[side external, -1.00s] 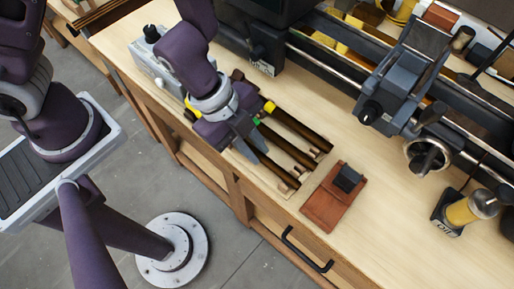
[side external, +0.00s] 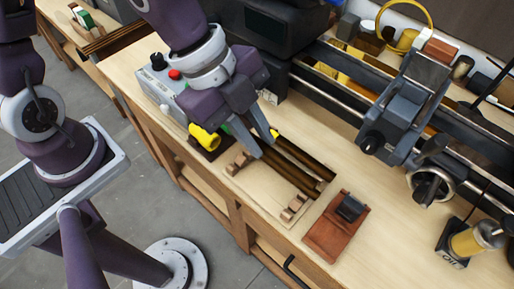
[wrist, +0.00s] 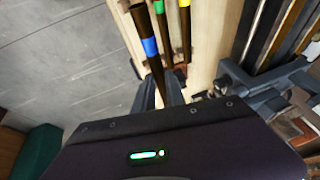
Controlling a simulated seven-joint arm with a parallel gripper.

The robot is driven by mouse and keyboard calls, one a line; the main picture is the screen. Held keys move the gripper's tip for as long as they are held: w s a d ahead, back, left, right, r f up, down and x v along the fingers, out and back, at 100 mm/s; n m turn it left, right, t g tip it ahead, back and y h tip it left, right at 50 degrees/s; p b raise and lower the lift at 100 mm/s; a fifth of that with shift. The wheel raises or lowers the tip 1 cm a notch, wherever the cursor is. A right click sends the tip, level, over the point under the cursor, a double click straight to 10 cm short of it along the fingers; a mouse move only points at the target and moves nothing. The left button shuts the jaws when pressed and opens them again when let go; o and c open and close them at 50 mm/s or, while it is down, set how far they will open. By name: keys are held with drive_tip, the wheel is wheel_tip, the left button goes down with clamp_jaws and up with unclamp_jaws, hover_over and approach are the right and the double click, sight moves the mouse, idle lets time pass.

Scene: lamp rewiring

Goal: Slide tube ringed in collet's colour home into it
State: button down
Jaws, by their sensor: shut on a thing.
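My gripper (side external: 264,143) is shut on a dark brown tube with a blue ring (wrist: 149,46), which stands out from between the fingers in the wrist view. In the side view I cannot clearly pick out the held tube. A green-ringed tube (wrist: 183,5) and a yellow-ringed tube lie behind it in the wrist view; in the side view two dark tubes (side external: 300,165) lie side by side in the cradles. The front cradle slots (side external: 293,207) are empty. A yellow cylinder (side external: 205,138), perhaps the collet, sits on a dark block left of the gripper.
A grey control box (side external: 165,85) with a red button stands behind the yellow cylinder. The lathe (side external: 400,120) runs along the back. A brown block with a black pad (side external: 338,222) and an oil can (side external: 468,240) are at right.

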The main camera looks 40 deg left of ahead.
wheel_tip(320, 180, up, 26)
drive_tip(key=t, duration=0.2)
drive_tip(key=w+d+m+t, duration=0.1)
drive_tip(key=w+d+t, duration=0.15)
drive_tip(key=w, duration=1.05)
drive_tip(key=w+d+t, duration=0.2)
drive_tip(key=w+d, duration=0.2)
drive_tip(key=w, duration=0.8)
wheel_tip(320, 180, down, 13)
drive_tip(key=a, duration=0.1)
drive_tip(key=shift+w+a+m+h, duration=0.25)
drive_tip(key=shift+w+m+h, duration=0.05)
drive_tip(key=shift+w, duration=0.05)
drive_tip(key=shift+a, duration=1.65)
drive_tip(key=c, duration=1.3)
unclamp_jaws()
